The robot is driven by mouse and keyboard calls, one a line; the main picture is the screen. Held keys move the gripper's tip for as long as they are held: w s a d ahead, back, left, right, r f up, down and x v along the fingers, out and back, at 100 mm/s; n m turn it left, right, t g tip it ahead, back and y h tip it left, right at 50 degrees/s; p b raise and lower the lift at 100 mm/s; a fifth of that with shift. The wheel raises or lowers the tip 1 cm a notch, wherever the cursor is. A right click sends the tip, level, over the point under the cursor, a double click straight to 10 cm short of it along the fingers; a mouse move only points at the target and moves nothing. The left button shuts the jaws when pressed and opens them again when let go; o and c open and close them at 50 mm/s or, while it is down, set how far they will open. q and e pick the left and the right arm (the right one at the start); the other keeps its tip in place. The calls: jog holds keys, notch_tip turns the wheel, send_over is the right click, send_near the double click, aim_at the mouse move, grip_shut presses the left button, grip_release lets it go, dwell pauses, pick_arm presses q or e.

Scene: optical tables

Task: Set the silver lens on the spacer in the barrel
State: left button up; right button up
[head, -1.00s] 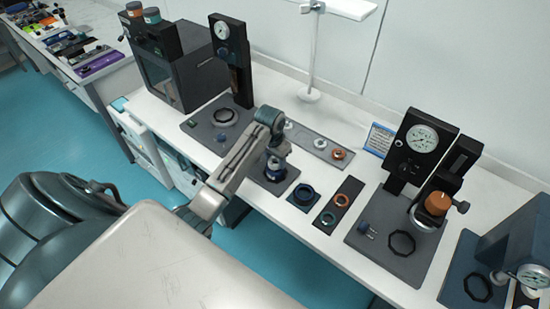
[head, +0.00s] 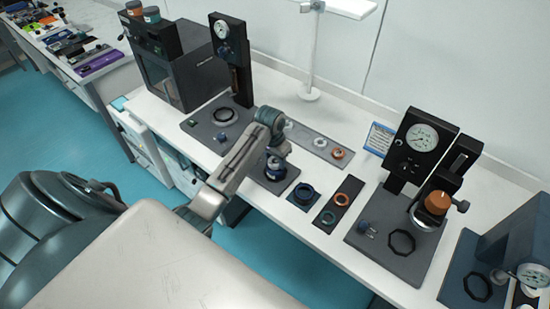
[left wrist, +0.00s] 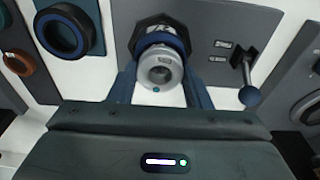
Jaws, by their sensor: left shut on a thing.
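My left gripper (left wrist: 160,88) is shut on the silver lens (left wrist: 160,70), a short silver cylinder with a dark centre. In the left wrist view its two blue fingers stand on either side of the lens. The blue barrel (left wrist: 160,42) shows right behind the lens, in a dark octagonal holder (left wrist: 146,24) on a grey plate. In the head view my left gripper (head: 276,160) hangs over this plate and hides most of the lens and barrel. The spacer is not seen; I cannot tell whether the lens touches anything inside the barrel. My right gripper is not in view.
A blue-black ring (head: 303,194) sits on a small plate beside the barrel's plate. A dark tray with orange (head: 341,199) and teal (head: 328,217) rings lies right of it. A lever with a blue ball (left wrist: 249,95) stands near the gripper. A gauge column (head: 222,30) stands behind.

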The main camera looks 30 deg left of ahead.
pick_arm(q)
jog(key=shift+f, duration=0.25)
dwell(0.5)
jog(key=o, duration=1.1)
jog(key=shift+c, duration=0.2)
jog(key=shift+r, duration=0.2)
notch_tip(320, 180, up, 10)
jog(key=s+b, duration=0.1)
jog(key=b, duration=0.1)
jog(key=shift+s+r+b, duration=0.15)
jog(key=shift+s+b, duration=0.05)
jog(key=shift+b, duration=0.15)
